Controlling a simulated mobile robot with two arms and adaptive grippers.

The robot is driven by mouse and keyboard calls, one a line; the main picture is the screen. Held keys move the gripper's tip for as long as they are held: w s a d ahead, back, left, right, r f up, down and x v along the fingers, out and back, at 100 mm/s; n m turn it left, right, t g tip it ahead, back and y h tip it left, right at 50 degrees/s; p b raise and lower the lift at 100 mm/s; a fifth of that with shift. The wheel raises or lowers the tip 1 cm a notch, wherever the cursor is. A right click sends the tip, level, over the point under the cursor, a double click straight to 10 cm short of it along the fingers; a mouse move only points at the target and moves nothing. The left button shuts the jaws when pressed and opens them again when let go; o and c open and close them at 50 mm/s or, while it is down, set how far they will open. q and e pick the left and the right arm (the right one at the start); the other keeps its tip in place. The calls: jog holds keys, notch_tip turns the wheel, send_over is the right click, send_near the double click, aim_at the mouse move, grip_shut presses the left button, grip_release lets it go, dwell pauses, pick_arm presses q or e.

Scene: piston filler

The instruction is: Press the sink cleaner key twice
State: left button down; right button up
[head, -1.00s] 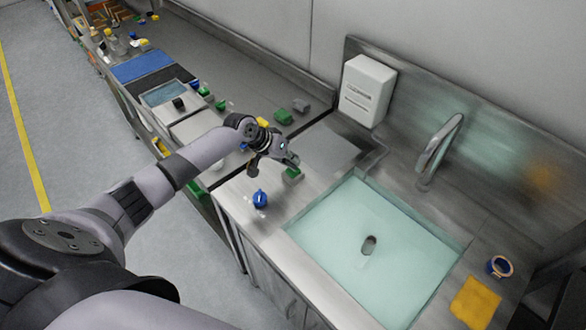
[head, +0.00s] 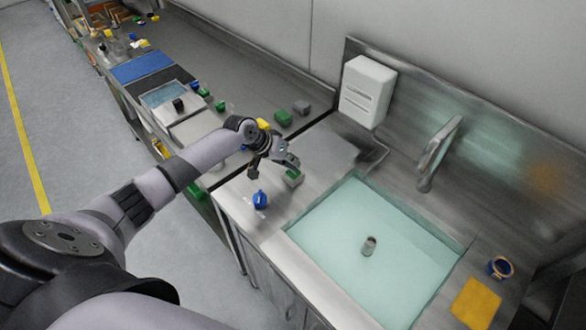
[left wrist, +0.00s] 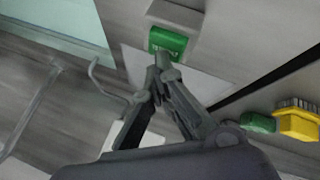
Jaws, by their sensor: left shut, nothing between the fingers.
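A green key (left wrist: 168,42) with small lettering I cannot read sits on a grey block (left wrist: 181,18) in the left wrist view. I take it to be the sink cleaner key. In the head view the green key (head: 291,182) is on the counter left of the sink, partly hidden by my gripper. My left gripper (head: 294,163) is shut and empty, with its fingertips close to the key. In the left wrist view the fingertips (left wrist: 163,61) are at the key's edge; I cannot tell whether they touch. My right gripper is not in view.
A faucet (head: 436,153) and white dispenser (head: 367,91) stand behind. A blue item (head: 260,199) is near the counter's front; a yellow cloth (head: 476,302) and blue cup (head: 499,268) are right.

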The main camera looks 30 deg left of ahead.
pick_arm(q)
jog(key=shift+r+p, duration=0.9)
jog(key=shift+r, duration=0.15)
jog(key=shift+r, duration=0.1)
notch_tip(320, 180, up, 5)
jog(key=p, duration=0.4)
jog(key=shift+p, duration=0.35)
